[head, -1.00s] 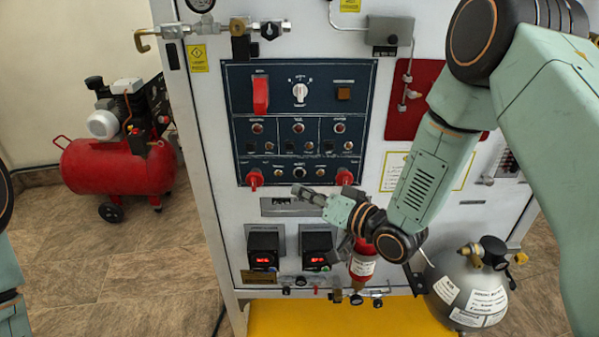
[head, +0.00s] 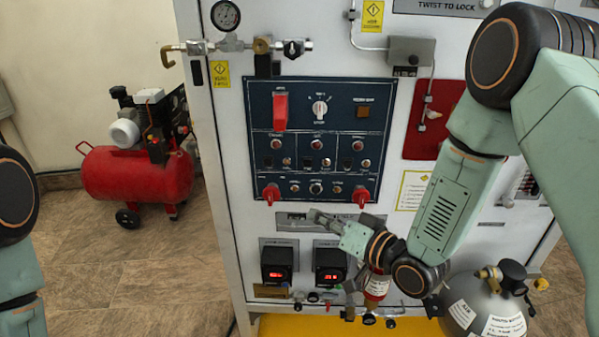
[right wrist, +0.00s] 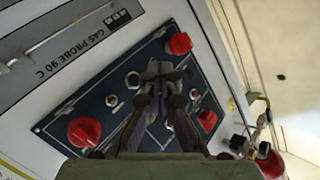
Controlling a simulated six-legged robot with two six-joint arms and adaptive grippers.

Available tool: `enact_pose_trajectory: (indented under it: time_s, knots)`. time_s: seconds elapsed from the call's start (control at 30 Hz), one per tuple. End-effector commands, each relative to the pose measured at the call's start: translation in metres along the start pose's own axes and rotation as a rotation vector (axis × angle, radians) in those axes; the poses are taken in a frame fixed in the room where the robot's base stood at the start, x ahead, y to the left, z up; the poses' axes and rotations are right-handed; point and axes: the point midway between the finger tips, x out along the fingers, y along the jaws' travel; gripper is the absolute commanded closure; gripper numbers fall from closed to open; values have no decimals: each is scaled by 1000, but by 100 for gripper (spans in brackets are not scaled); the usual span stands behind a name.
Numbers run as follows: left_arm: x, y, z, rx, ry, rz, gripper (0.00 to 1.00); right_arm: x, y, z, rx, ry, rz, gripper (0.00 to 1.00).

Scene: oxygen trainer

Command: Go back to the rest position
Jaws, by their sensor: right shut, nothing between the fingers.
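My right gripper (head: 312,215) is in front of the white cabinet (head: 228,180), just below the dark control panel (head: 262,140). Its arm comes in from the right. In the right wrist view its fingers (right wrist: 160,70) are together and empty, with the panel behind them. I cannot tell whether the tips touch the cabinet front. Red knobs sit at the panel's lower left (head: 271,192) and lower right (head: 361,196). Part of my left arm shows at the left edge; its gripper is out of view.
Two displays with red digits (head: 278,266) (head: 329,265) sit below the gripper. A red cylinder (head: 376,288) is partly behind my right wrist. A grey tank (head: 480,308) stands at lower right. A red compressor (head: 135,172) stands left on open floor.

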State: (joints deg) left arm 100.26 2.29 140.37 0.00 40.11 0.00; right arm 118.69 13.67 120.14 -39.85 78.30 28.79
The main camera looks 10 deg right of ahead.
Motion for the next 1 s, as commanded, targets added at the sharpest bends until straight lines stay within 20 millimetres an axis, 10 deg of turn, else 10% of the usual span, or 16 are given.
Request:
enact_pose_trajectory:
  time_s: [0.27,0.6,0.8,1.0]
  knots:
    - [4,0,0,0,0,0,100,-60,67,109,-126,-377,383,100]
    - [16,0,0,0,0,0,100,-219,87,258,-93,-954,689,100]
    - [23,0,0,0,0,0,100,-287,77,304,-55,-1144,769,100]
    - [24,0,0,0,0,0,100,-301,75,317,-52,-1185,770,100]
